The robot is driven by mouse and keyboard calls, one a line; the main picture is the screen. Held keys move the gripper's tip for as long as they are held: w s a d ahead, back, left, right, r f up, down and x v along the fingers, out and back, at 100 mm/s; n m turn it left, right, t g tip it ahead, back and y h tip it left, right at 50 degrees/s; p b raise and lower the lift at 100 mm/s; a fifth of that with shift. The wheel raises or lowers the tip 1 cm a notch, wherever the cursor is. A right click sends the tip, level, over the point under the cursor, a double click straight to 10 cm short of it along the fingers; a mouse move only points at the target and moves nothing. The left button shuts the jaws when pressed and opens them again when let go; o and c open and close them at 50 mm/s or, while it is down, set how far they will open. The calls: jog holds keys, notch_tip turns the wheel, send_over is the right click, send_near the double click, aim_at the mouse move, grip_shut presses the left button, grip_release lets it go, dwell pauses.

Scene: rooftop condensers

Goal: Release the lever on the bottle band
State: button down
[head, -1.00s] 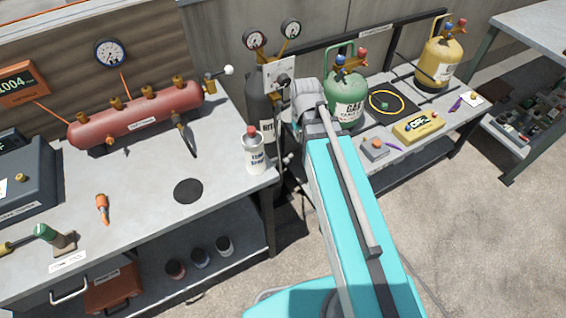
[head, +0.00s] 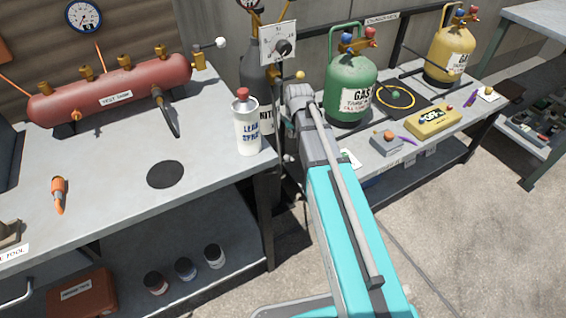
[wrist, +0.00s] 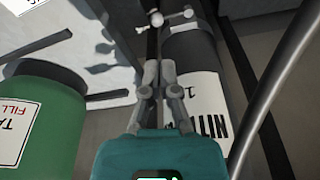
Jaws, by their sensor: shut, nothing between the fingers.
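The dark bottle labelled NIT (head: 256,88) stands between the two benches, partly hidden by the leak spray can and my arm. In the wrist view the same bottle (wrist: 190,48) lies just right of my gripper (wrist: 158,64). My fingers are shut and empty beside the bottle's dark side and white label; I cannot tell whether they touch it. A pale bar with rounded ends (wrist: 175,20) crosses the bottle beyond the fingertips; I cannot tell if it is the band's lever. The band itself is not clearly visible. My arm hides my gripper in the head view.
A green gas cylinder (head: 348,88) stands right of the bottle and fills the wrist view's left side. A leak spray can (head: 247,128) stands at the left bench's corner. A yellow cylinder (head: 449,55) stands farther right.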

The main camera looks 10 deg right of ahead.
jog(key=t+b, duration=0.1)
jog(key=b, duration=0.9)
send_over(282, 160)
jog(key=d, duration=0.2)
notch_tip(282, 160, down, 11)
jog(key=shift+w+d+f+b, duration=0.15)
jog(key=shift+d+f+b, duration=0.1)
jog(key=shift+f+b, duration=0.1)
jog(key=shift+f, duration=0.1)
jog(key=b+x, duration=0.9)
jog(key=shift+w+f, duration=0.2)
jog(key=shift+f, duration=0.15)
jog(key=shift+a, duration=0.1)
